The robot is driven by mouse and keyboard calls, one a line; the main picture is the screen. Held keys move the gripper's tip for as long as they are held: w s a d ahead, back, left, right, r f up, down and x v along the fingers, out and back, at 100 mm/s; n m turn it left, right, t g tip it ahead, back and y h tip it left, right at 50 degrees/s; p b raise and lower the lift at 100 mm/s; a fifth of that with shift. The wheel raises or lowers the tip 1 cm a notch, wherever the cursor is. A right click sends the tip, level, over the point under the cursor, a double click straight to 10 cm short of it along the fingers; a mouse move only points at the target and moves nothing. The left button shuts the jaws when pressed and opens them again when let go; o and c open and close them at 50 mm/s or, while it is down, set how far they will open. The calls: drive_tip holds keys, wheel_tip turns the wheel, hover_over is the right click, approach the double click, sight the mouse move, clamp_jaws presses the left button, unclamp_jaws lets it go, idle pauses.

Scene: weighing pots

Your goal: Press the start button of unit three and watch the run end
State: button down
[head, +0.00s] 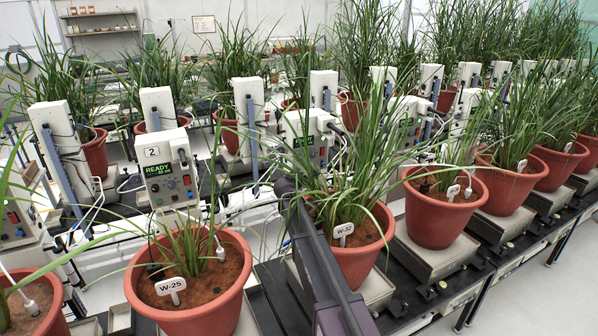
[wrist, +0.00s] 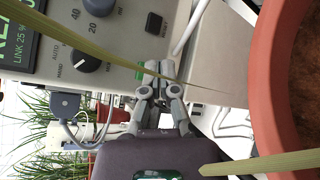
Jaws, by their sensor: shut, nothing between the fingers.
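In the wrist view, a grey control panel (wrist: 120,30) fills the upper left. It has a green-lit display (wrist: 18,40) reading LINK 25 %, two dark knobs and a black button (wrist: 155,23). A green button (wrist: 151,70) shows at its lower edge, partly covered by a leaf and my fingertips. My gripper (wrist: 158,82) is shut and empty, its tips at or just before the green button; contact cannot be told. In the head view, my dark arm reaches toward the control unit (head: 310,140) right of unit 2 (head: 165,165). Its number is hidden by leaves.
Potted grass stands close by: pot W-32 (head: 370,250) beside my arm and pot W-25 (head: 215,308) at front left. A terracotta pot rim (wrist: 268,90) is close on the right in the wrist view. Unit 2's display reads READY.

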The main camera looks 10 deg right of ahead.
drive_tip(key=shift+w+a, duration=0.2)
drive_tip(key=shift+w, duration=0.6)
idle(0.9)
drive_tip(key=shift+s, duration=0.15)
drive_tip(key=shift+s+d, duration=0.2)
drive_tip(key=shift+s, duration=0.45)
idle(0.4)
drive_tip(key=shift+s+d, duration=0.25)
drive_tip(key=shift+s, duration=0.55)
drive_tip(key=shift+s+d, duration=0.3)
drive_tip(key=shift+s, duration=0.45)
drive_tip(key=shift+s+d, duration=0.25)
drive_tip(key=shift+s, duration=0.55)
